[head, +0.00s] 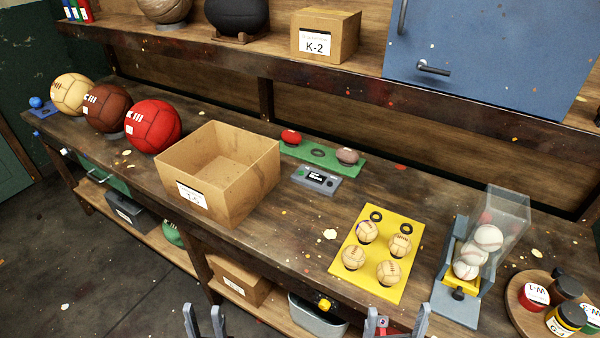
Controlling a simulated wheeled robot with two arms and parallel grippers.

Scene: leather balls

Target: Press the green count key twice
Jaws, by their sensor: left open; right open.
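A small grey counter box (316,180) with a dark display lies on the bench, just right of the open cardboard box. My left gripper (204,322) is at the bottom edge of the head view, open and empty, in front of the bench. My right gripper (397,325) is at the bottom edge further right, also open and empty. Both are well apart from the counter box.
The cardboard box (240,199) stands left of the counter. A yellow tray (369,287) of small balls and a baseball dispenser (467,292) stand to the right. A shelf (330,80) runs above.

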